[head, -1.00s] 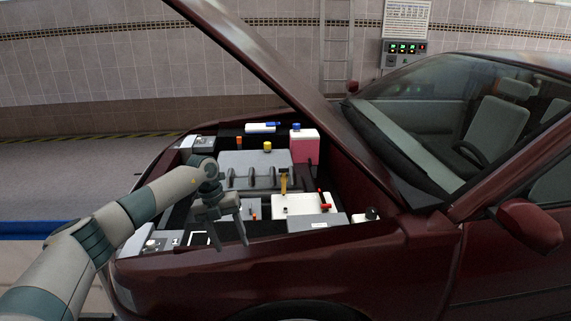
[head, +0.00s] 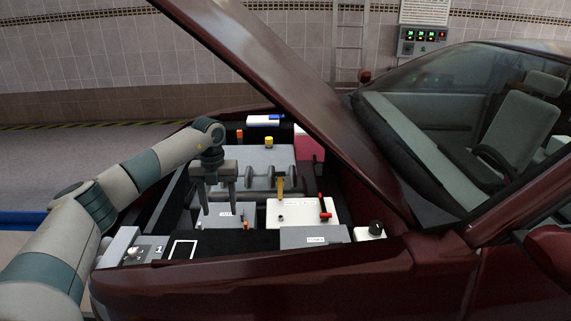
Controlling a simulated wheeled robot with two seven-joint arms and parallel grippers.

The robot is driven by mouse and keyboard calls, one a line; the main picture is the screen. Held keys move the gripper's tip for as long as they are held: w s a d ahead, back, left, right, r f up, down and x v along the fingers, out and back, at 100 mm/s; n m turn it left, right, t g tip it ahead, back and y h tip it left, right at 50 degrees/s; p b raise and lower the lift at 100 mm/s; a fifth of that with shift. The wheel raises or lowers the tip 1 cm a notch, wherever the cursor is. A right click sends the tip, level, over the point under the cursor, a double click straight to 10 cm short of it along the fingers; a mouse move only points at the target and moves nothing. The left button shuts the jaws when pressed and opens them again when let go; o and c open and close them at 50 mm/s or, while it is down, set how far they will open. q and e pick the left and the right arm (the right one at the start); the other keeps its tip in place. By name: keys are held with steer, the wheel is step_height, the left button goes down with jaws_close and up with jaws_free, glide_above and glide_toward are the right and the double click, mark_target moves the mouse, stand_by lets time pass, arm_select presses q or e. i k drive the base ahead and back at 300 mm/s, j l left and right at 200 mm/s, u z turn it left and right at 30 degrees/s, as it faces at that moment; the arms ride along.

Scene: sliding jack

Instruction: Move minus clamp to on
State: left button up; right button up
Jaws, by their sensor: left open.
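The car's engine bay lies open under the raised hood. A white battery-like block (head: 300,217) sits right of its middle. A red clamp-like part (head: 324,207) stands at the block's right end. A small dark post (head: 281,217) shows at the block's left; I cannot tell for sure which part is the minus clamp. My left gripper (head: 218,207) is open and empty, fingers pointing down, above a grey labelled box (head: 238,210) left of the white block. My right gripper is not in view.
The raised hood (head: 285,95) slants across the bay's right side. A grey engine cover (head: 258,160) lies behind the gripper. The front fender edge (head: 260,265) borders the bay.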

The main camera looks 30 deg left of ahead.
mark_target(280, 181)
steer(key=i, duration=1.3)
